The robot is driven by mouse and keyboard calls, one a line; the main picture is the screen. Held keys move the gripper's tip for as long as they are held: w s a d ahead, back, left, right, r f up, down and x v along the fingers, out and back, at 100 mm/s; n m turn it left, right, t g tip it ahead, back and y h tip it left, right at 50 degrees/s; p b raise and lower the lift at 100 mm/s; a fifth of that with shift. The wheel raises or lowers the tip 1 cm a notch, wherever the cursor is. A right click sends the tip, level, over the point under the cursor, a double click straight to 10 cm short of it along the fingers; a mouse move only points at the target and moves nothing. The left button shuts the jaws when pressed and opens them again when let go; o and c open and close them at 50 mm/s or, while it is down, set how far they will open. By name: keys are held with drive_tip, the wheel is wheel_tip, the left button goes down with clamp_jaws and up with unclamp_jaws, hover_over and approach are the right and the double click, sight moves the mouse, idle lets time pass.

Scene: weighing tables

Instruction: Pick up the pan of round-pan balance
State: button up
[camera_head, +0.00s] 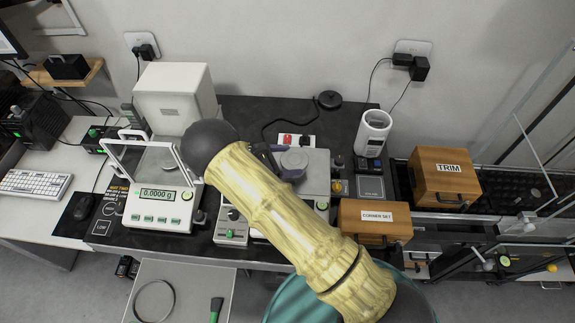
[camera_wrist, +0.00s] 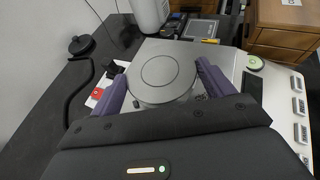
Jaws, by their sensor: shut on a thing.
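The round grey pan (camera_wrist: 168,72) fills the middle of the wrist view, with a ring marked on its top. The purple fingers of my gripper (camera_wrist: 162,80) lie on its left and right sides, shut on it. In the head view the pan (camera_head: 294,161) shows just past my gripper (camera_head: 283,166). It is level over the round-pan balance's grey top (camera_head: 318,172); I cannot tell whether a gap lies beneath it. My arm hides much of the balance's front. Its keys (camera_wrist: 298,106) show at the right of the wrist view.
A glass-shielded balance (camera_head: 160,207) reading 0.0000 g stands left of my arm, near a white box-like unit (camera_head: 174,100). A white cylinder (camera_head: 373,131) stands behind right. Wooden boxes marked TRIM (camera_head: 444,178) and CORNER SET (camera_head: 375,221) are at right. A black cable runs behind.

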sight(287, 162)
wheel_tip(287, 162, up, 15)
drive_tip(key=b, duration=0.2)
idle(0.6)
